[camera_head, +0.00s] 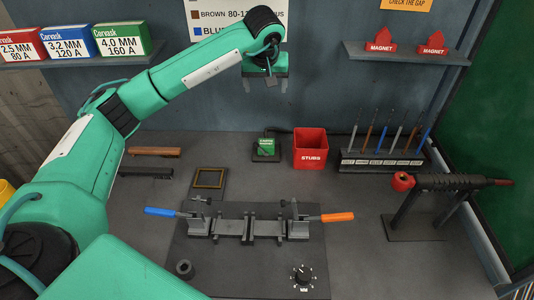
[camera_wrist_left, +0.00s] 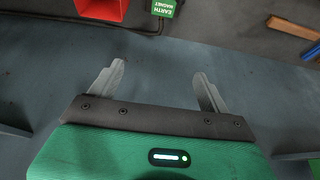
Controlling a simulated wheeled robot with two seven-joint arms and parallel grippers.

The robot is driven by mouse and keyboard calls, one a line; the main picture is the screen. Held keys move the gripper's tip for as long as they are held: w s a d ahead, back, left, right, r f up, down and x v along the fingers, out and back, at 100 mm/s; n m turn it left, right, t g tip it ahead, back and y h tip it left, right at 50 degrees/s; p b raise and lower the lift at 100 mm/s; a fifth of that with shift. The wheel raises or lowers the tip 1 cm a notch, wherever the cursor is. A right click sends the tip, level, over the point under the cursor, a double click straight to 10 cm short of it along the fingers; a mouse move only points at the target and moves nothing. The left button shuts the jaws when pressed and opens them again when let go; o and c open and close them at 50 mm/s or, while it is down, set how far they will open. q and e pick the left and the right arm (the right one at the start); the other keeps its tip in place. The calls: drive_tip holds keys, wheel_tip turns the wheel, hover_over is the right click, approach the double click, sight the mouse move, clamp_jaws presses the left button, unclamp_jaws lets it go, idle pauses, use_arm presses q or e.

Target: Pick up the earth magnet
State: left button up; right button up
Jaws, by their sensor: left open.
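The earth magnet (camera_head: 266,146) is a small green block with a white label. It sits on a dark base (camera_head: 266,156) on the bench, left of the red stubs bin. In the left wrist view it (camera_wrist_left: 164,7) shows at the top edge, partly cut off. My left gripper (camera_head: 264,86) is open and empty, raised in front of the back wall, apart from the magnet. In the left wrist view its two fingers (camera_wrist_left: 159,74) stand apart with nothing between them. My right gripper is not in view.
The red stubs bin (camera_head: 310,148) stands close right of the magnet, with a rod rack (camera_head: 381,161) farther right. A cable runs behind the magnet. A clamp fixture (camera_head: 249,229) lies in front. A shelf (camera_head: 405,53) holds two red magnets. The bench left of the magnet is partly clear.

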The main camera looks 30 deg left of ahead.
use_arm(q)
drive_tip(key=b, duration=1.2)
approach(266, 143)
wheel_tip(266, 143, up, 4)
drive_tip(key=x, duration=0.4)
drive_tip(key=s+x, duration=0.1)
drive_tip(key=x, duration=0.8)
drive_tip(key=shift+d+f+p, duration=0.3)
drive_tip(key=shift+f, duration=0.3)
drive_tip(key=shift+w+f, duration=0.1)
drive_tip(key=shift+f, duration=0.3)
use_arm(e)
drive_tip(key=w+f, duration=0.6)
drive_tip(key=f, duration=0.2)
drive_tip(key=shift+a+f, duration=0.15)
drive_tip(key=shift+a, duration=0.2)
use_arm(q)
drive_tip(key=c, duration=1.1)
drive_tip(key=shift+r, duration=0.1)
drive_tip(key=c, duration=0.5)
drive_tip(key=shift+a, duration=0.1)
